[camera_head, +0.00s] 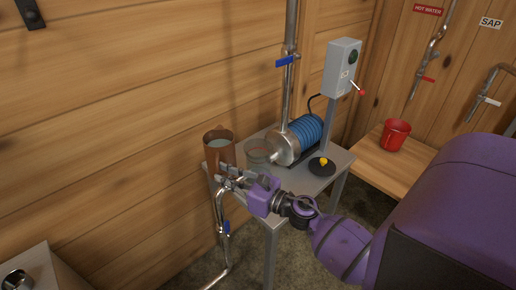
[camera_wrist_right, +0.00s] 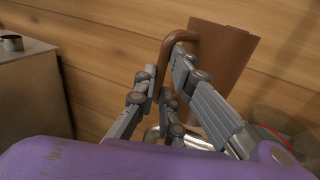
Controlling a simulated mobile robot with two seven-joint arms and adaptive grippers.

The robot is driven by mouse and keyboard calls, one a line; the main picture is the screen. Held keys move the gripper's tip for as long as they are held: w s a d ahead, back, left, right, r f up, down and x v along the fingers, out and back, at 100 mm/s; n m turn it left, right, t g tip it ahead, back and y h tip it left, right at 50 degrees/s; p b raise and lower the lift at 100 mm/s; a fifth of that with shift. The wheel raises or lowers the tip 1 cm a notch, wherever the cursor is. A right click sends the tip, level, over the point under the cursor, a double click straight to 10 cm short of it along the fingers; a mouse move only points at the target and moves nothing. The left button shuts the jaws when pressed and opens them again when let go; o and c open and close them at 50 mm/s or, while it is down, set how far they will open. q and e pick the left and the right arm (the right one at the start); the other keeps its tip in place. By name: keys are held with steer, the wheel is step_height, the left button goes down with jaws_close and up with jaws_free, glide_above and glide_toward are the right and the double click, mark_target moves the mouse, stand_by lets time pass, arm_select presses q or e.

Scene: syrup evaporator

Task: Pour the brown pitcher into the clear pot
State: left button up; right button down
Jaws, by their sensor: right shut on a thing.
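The brown pitcher (camera_head: 219,155) is at the back left corner of the small metal table, close to upright, with pale liquid or a pale inside showing at its mouth. My right gripper (camera_head: 228,176) is shut on its handle; the wrist view shows the fingers (camera_wrist_right: 172,85) around the handle (camera_wrist_right: 164,60) beside the pitcher's body (camera_wrist_right: 222,75). I cannot tell if the base touches the table. The clear pot (camera_head: 258,153) stands just right of the pitcher on the table and shows partly in the wrist view (camera_wrist_right: 288,122). My left gripper is out of view.
A blue-ribbed pump (camera_head: 306,133) with a vertical pipe is right of the pot. A black disc with a yellow knob (camera_head: 322,165) lies at the table's front right. A grey control box (camera_head: 342,68) rises behind. A red mug (camera_head: 395,135) is on a wooden bench. The wood wall is close behind.

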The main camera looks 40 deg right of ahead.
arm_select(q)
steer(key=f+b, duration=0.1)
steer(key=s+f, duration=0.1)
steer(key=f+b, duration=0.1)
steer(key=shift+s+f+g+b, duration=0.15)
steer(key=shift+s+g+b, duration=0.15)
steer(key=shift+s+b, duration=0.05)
arm_select(e)
steer(key=d+m+t, duration=0.1)
steer(key=m, duration=0.1)
steer(key=d+r+m+t, duration=0.1)
steer(key=m, duration=0.1)
steer(key=d+r+m+t, duration=0.1)
steer(key=m, duration=0.1)
steer(key=shift+s, duration=0.2)
stand_by(0.5)
steer(key=shift+d, duration=0.1)
